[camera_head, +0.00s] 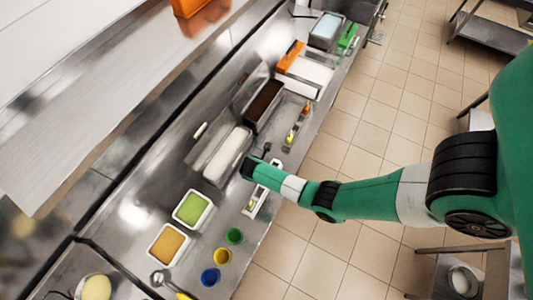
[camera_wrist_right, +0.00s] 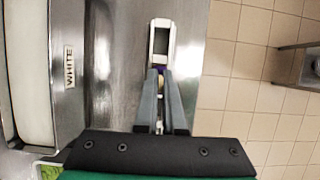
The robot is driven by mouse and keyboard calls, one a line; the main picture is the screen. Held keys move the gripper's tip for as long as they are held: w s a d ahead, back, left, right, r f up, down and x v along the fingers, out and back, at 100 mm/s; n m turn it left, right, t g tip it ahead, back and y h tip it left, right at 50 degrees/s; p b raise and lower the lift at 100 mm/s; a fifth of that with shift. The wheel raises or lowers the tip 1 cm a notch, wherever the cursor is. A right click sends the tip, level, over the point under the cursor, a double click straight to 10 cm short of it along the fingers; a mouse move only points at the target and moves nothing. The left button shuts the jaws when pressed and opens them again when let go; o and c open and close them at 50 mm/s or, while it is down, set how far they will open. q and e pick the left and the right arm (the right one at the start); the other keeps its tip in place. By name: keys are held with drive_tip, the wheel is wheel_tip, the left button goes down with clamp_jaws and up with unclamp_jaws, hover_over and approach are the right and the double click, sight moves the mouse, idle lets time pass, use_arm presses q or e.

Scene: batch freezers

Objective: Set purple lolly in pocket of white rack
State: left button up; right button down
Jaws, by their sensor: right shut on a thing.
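My right gripper (camera_wrist_right: 160,75) is shut on the purple lolly (camera_wrist_right: 158,69). Only a small purple patch of it shows between the fingertips in the right wrist view; the fingers hide the rest. The white rack (camera_wrist_right: 162,23) is just beyond the fingertips, with a dark, empty-looking pocket facing me. I cannot tell whether the lolly touches the rack. In the head view my right gripper (camera_head: 265,149) is over the steel counter, and my arm covers part of the area below. My left gripper is not in view.
A long white tub (camera_head: 227,155) with a WHITE label (camera_wrist_right: 69,67) stands left of the gripper. A dark brown tub (camera_head: 263,105) is beyond it. Green (camera_head: 192,208) and orange (camera_head: 168,245) tubs and small coloured cups (camera_head: 222,256) are nearer. Tiled floor lies right of the counter edge.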

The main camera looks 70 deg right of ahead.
drive_tip(key=shift+f+b, duration=1.5)
drive_tip(key=shift+f, duration=0.5)
idle(0.9)
drive_tip(key=c, duration=0.9)
unclamp_jaws()
drive_tip(key=shift+c, duration=0.2)
drive_tip(key=s+p+v, duration=0.1)
drive_tip(key=p+v, duration=0.1)
drive_tip(key=v, duration=0.9)
drive_tip(key=shift+w+r, duration=0.25)
drive_tip(key=shift+w, duration=0.25)
drive_tip(key=shift+a, duration=0.15)
